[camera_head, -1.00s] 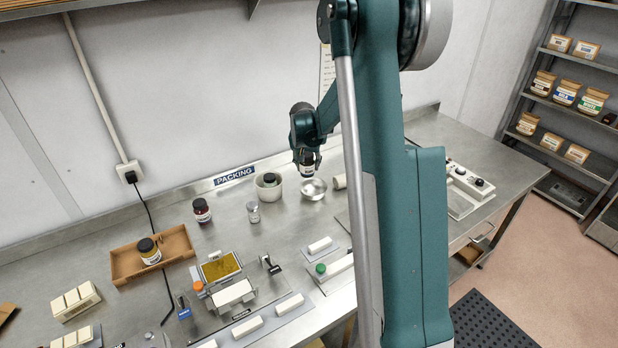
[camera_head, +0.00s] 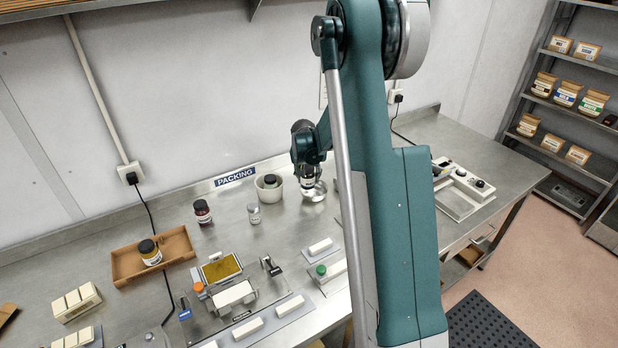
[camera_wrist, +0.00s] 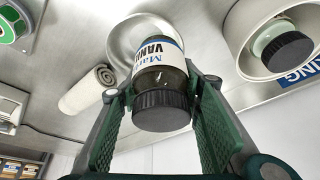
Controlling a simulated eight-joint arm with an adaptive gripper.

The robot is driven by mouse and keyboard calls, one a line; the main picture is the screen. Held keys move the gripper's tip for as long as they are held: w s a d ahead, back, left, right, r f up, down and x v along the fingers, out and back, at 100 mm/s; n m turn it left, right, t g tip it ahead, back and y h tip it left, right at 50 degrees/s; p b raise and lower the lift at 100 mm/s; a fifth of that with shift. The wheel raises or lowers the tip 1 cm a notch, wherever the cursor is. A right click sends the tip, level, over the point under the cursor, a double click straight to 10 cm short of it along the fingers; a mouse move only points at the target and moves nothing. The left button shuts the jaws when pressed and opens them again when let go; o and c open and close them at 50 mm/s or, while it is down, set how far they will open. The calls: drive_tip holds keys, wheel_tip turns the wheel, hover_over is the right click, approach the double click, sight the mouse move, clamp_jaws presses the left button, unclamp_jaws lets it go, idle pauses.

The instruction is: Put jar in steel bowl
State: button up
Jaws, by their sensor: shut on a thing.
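My gripper (camera_wrist: 160,110) is shut on a jar with a black lid and a white and blue label; the jar (camera_wrist: 161,84) hangs lid toward my wrist. In the head view my gripper (camera_head: 308,176) is low over the steel bowl (camera_head: 317,194), and the held jar is small and mostly hidden there. In the wrist view the bowl (camera_wrist: 122,38) is directly behind the jar's far end. I cannot tell whether the jar touches the bowl.
A white pot (camera_head: 262,196) with a dark-lidded jar inside stands just left of the bowl. A rolled cloth (camera_wrist: 88,90) lies on its other side.

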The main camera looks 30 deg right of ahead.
sight(308, 167)
drive_tip(key=shift+f, duration=0.3)
drive_tip(key=shift+f+b, duration=0.65)
drive_tip(key=o, duration=1)
drive_tip(key=shift+r, duration=0.25)
drive_tip(key=shift+r+p, duration=0.65)
drive_tip(key=shift+p, duration=0.05)
drive_tip(key=shift+v, duration=5.8)
